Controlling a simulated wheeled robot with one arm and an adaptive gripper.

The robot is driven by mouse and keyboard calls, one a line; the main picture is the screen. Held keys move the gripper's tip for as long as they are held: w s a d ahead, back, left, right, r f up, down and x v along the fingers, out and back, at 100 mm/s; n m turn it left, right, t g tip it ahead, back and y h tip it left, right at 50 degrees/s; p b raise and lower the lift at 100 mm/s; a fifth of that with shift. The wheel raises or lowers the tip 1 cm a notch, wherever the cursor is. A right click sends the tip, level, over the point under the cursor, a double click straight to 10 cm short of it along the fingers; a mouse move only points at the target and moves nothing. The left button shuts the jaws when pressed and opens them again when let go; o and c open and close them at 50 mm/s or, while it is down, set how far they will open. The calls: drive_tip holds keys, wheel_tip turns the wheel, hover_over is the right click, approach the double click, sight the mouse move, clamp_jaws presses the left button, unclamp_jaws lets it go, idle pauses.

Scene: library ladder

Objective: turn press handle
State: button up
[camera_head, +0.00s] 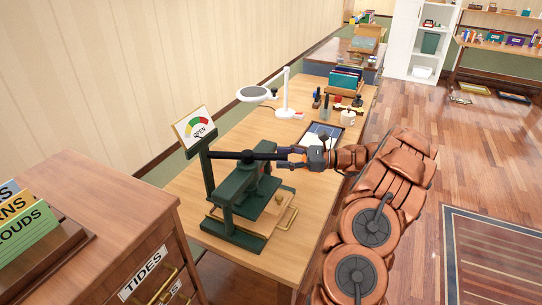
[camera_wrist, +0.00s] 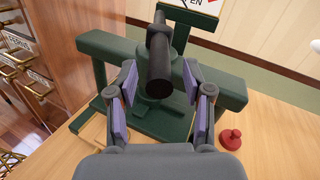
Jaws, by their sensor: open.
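A dark green press (camera_head: 232,212) stands on the near end of the wooden desk. Its black press handle (camera_head: 238,155) is a bar lying roughly level across the top, with one end toward my gripper. My gripper (camera_head: 287,158) is at the right end of the bar, with its fingers pointing left at it. In the wrist view, the dark handle (camera_wrist: 160,65) points end-on toward the camera, between the two purple-padded fingers of my gripper (camera_wrist: 160,88). The fingers are open, with a visible gap on both sides of the handle. The green press frame (camera_wrist: 225,85) is behind and below.
An "OPEN" dial sign (camera_head: 196,128) is above the press. A white lamp (camera_head: 284,105), tablet (camera_head: 320,135), cup (camera_head: 348,117) and book box (camera_head: 345,82) occupy the desk behind. A drawer cabinet (camera_head: 110,225) stands at left. A red knobbed object (camera_wrist: 230,140) lies right of the press in the wrist view.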

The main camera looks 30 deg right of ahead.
sight(254, 157)
drive_tip(key=shift+p+x, duration=0.45)
drive_tip(key=shift+x, duration=1.6)
clamp_jaws()
